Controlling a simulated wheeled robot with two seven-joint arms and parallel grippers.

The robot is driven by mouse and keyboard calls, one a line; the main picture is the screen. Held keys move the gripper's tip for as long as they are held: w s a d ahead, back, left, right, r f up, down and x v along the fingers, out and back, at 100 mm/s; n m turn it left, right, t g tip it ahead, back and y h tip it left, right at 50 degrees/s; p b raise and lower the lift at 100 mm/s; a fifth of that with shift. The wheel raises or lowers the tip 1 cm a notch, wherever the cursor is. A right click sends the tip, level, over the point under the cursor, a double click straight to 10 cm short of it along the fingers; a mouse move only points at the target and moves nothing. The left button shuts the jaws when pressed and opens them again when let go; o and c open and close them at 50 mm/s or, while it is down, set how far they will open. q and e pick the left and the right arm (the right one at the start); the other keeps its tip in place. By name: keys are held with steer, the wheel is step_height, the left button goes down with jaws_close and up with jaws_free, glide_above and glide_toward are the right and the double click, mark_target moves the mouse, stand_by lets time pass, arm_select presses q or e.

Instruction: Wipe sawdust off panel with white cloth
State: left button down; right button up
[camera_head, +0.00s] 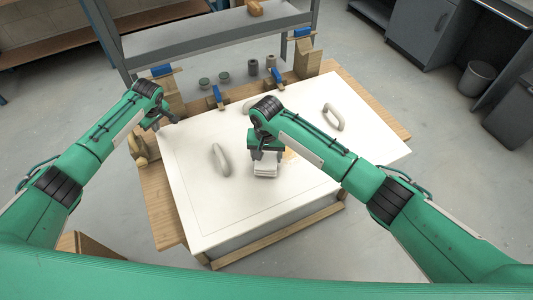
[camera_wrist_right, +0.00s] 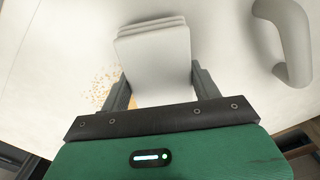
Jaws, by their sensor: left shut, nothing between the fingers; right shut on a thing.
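The white panel (camera_head: 225,205) lies flat on the wooden bench. My right gripper (camera_head: 264,158) is over the middle of the panel, shut on the folded white cloth (camera_head: 265,170). In the right wrist view the cloth (camera_wrist_right: 155,55) shows as a folded stack between the two fingers, at or just above the panel surface; I cannot tell whether it touches. Sawdust (camera_wrist_right: 105,85) lies as tan specks on the panel, left of the cloth in that view. A tan patch of it (camera_head: 290,154) shows right of the gripper in the head view. My left gripper (camera_head: 166,122) is empty and shut near the panel's left back corner.
White handles stand up from the panel at left (camera_head: 221,160) and at right (camera_head: 333,117); another is partly hidden behind my right wrist. Blue-handled clamps (camera_head: 217,97), wooden blocks (camera_head: 306,64) and small cans (camera_head: 253,67) line the bench's back edge. The panel's front area is clear.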

steer(key=shift+f, duration=0.65)
